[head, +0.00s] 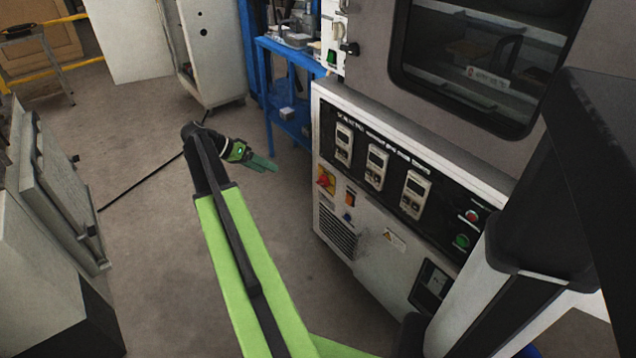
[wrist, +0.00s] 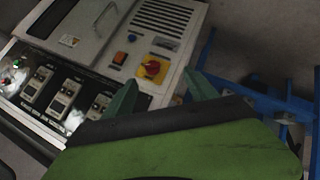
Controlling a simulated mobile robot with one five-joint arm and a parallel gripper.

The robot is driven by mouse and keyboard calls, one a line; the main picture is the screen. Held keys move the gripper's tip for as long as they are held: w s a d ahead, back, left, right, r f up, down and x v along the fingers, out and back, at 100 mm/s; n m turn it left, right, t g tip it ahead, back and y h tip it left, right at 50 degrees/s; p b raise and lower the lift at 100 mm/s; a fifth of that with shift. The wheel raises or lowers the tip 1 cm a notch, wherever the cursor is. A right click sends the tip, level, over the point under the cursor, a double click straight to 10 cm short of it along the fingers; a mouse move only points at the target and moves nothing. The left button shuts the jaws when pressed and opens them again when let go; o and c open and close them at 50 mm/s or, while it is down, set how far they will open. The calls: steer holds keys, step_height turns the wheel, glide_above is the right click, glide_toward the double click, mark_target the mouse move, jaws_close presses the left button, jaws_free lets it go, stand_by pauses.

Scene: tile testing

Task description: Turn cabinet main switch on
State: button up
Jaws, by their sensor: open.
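The cabinet main switch (head: 325,181) is a red rotary knob on a yellow plate, low on the left of the cabinet's front panel. It also shows in the wrist view (wrist: 152,68), beyond and between my fingertips. I cannot tell which position the knob points to. My gripper (head: 265,163) is in the air left of the cabinet, apart from the switch. In the wrist view my gripper (wrist: 163,92) has its two green fingers spread apart with nothing between them. The cabinet (head: 360,235) is light grey with a dark control strip.
An orange rocker switch (head: 350,198) sits right beside the main switch. Several controllers (head: 377,166) line the dark strip, with red and green buttons (head: 463,240) at its right. A blue rack (head: 290,125) stands behind the cabinet's left side. The floor left of the cabinet is mostly clear.

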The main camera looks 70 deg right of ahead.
mark_target(320, 181)
steer(key=shift+m+g, duration=0.4)
steer(key=shift+m, duration=0.3)
steer(key=b+x, duration=0.3)
steer(key=x, duration=0.3)
steer(key=d+r+b+x, duration=0.1)
steer(key=b+x, duration=0.3)
steer(key=x, duration=0.3)
steer(key=s+r+b+x, duration=0.1)
steer(key=b+x, duration=0.2)
steer(key=x, duration=0.3)
steer(key=shift+s+d+f, duration=0.1)
steer(key=shift+s+d, duration=0.05)
steer(key=shift+d, duration=0.25)
steer(key=shift+s+d+f+b, duration=0.1)
steer(key=shift+s+d+b, duration=0.05)
steer(key=shift+s+b, duration=0.15)
steer(key=c, duration=1.4)
